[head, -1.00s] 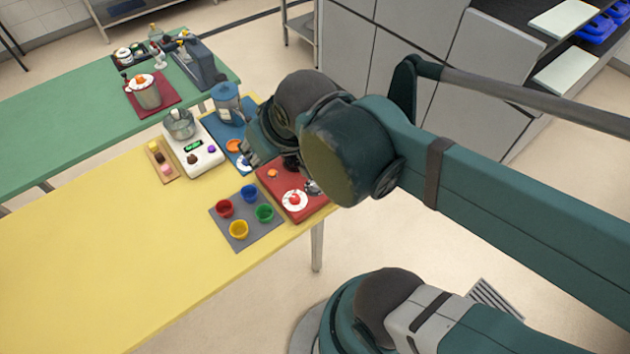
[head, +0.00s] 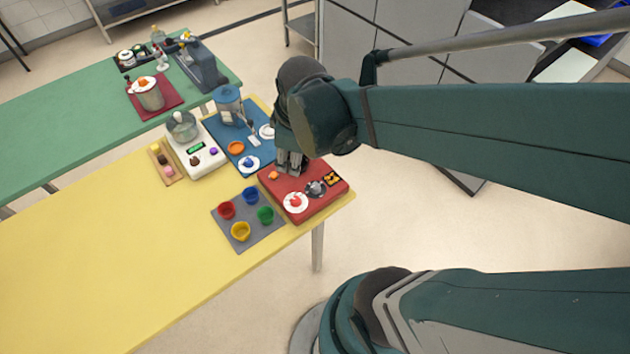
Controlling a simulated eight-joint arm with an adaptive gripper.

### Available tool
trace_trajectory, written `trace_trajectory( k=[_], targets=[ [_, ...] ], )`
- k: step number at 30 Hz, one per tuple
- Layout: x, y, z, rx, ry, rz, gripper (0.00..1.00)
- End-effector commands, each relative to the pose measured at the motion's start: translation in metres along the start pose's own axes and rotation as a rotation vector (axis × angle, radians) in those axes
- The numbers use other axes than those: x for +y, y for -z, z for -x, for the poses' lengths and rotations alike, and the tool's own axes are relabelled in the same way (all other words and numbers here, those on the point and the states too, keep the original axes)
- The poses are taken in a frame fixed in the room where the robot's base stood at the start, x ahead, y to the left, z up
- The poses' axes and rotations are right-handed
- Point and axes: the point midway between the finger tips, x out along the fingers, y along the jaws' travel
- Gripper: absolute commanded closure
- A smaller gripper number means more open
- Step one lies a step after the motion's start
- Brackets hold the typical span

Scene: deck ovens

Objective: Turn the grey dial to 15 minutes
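The grey dial (head: 316,188) sits on the red panel (head: 318,207), near its middle, and is small in the head view. Its markings are too small to read. A white disc with a red knob (head: 295,202) is just left of it. My gripper (head: 290,170) points down over the far edge of the red panel, behind and to the left of the grey dial and apart from it. The fingers look close together, but I cannot tell whether they are open or shut. Nothing shows held in them.
On the red panel are an orange piece (head: 273,175) and a black-and-yellow piece (head: 333,178). A blue board (head: 223,133) with a blender jar (head: 229,104), a white scale (head: 194,158) and a grey mat (head: 262,235) with coloured cups stand nearby. Free yellow table (head: 110,240) lies left.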

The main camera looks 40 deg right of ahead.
Motion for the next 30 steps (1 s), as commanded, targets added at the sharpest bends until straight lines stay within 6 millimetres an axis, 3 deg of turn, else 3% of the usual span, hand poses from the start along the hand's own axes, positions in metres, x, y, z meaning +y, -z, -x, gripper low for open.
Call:
trace_trajectory(
  k=[18, 30],
  targets=[
    [0.016, -0.052, -0.052, -0.113, 0.186, 0.406, 0.65],
    [0.016, -0.067, -0.065, -0.122, 0.246, 0.514, 0.65]
  ],
)
